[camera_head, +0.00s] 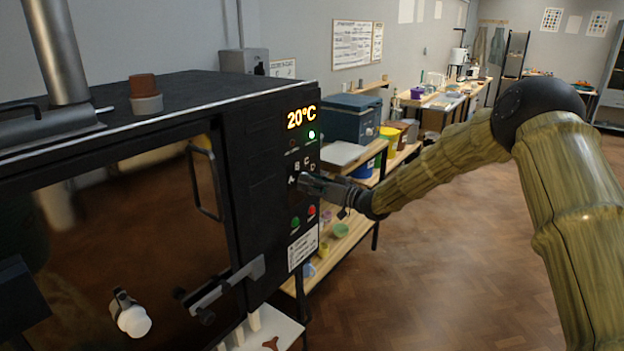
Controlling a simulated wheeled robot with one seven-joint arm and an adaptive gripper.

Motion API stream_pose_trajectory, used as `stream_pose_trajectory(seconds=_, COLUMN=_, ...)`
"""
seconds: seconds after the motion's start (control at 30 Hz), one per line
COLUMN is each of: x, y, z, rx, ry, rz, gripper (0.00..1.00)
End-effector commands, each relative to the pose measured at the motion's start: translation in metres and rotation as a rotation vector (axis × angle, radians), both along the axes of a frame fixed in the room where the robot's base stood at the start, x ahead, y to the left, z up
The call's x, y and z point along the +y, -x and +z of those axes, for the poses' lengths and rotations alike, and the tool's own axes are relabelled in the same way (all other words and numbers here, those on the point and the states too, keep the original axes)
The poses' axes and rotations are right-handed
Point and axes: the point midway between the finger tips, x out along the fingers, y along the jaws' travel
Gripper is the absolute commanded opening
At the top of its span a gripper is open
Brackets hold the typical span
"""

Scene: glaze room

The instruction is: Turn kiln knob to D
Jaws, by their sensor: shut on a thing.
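The black kiln (262,160) fills the left of the view. Its control panel, on the narrow right front face, has a lit display (301,117) reading 20°C. Letters A, B, C and D (312,168) are printed in an arc over the knob's place. My gripper (306,183) reaches in from the right, with its fingers at the panel just below the letters. It is shut on the kiln knob, which the fingers hide, so I cannot tell which letter it points to. A green light (311,134) glows under the display.
A green button (295,222) and a red button (311,210) sit below the gripper. The kiln's door handle (205,180) sticks out to the left. Wooden shelves (345,240) with pots stand behind my forearm. The floor (450,270) is open at right.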

Motion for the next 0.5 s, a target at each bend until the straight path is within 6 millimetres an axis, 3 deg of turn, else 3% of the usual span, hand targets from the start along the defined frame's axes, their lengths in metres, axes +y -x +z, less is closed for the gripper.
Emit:
stream_pose_trajectory(seconds=0.03, x=0.0013, y=-0.0021, z=0.0096, rx=0.025, ry=-0.03, rz=-0.001, gripper=0.14)
stream_pose_trajectory(seconds=0.5, x=0.0024, y=-0.0017, z=0.0089, rx=0.301, ry=-0.232, rz=0.002, gripper=0.14)
